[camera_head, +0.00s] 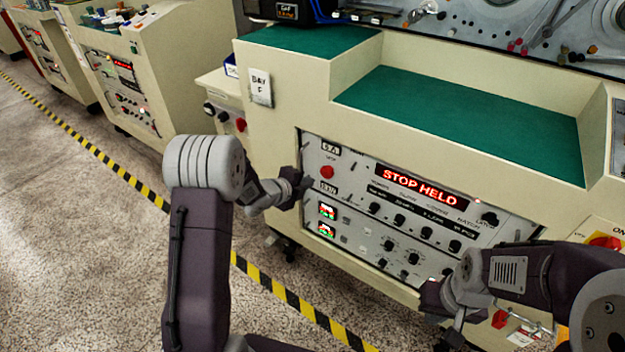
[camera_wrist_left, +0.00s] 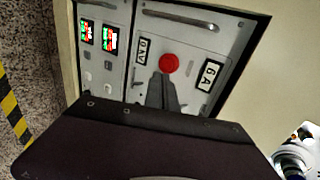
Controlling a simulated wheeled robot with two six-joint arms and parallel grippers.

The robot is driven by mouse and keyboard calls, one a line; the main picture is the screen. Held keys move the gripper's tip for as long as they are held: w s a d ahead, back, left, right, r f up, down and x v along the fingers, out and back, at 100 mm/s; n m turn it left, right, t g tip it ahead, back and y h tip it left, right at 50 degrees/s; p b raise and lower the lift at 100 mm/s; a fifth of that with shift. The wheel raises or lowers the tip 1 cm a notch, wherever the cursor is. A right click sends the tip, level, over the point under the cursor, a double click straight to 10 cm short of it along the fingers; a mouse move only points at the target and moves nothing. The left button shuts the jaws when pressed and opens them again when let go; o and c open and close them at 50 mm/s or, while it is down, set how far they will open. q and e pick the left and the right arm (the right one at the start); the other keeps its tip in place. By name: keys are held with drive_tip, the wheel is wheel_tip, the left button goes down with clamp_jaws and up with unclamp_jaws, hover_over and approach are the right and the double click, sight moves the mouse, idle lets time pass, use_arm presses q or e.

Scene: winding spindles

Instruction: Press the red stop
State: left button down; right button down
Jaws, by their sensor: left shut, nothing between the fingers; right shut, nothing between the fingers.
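The red stop (camera_head: 327,172) is a round red button at the upper left of the panel on the cream cabinet. It also shows in the left wrist view (camera_wrist_left: 169,63), between two white labels. My left gripper (camera_head: 304,183) is just left of and slightly below the button in the head view. In the left wrist view its shut fingertips (camera_wrist_left: 163,80) are just below the button; I cannot tell whether they touch it. My right gripper (camera_head: 453,330) is shut and empty, low in front of the cabinet's right part. A lit display (camera_head: 421,188) reads STOP HELD.
Black knobs (camera_head: 400,220) and two small lit screens (camera_head: 327,211) fill the panel. A red rotary switch (camera_head: 605,242) is at the far right. Green work surfaces (camera_head: 460,118) top the cabinet. Yellow-black tape (camera_head: 272,290) crosses the open floor.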

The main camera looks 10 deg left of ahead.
use_arm(q)
drive_tip(key=p+v, duration=0.1)
drive_tip(key=v, duration=0.4)
drive_tip(key=shift+s+r, duration=0.1)
drive_tip(key=shift+s, duration=0.15)
drive_tip(key=shift+a, duration=0.1)
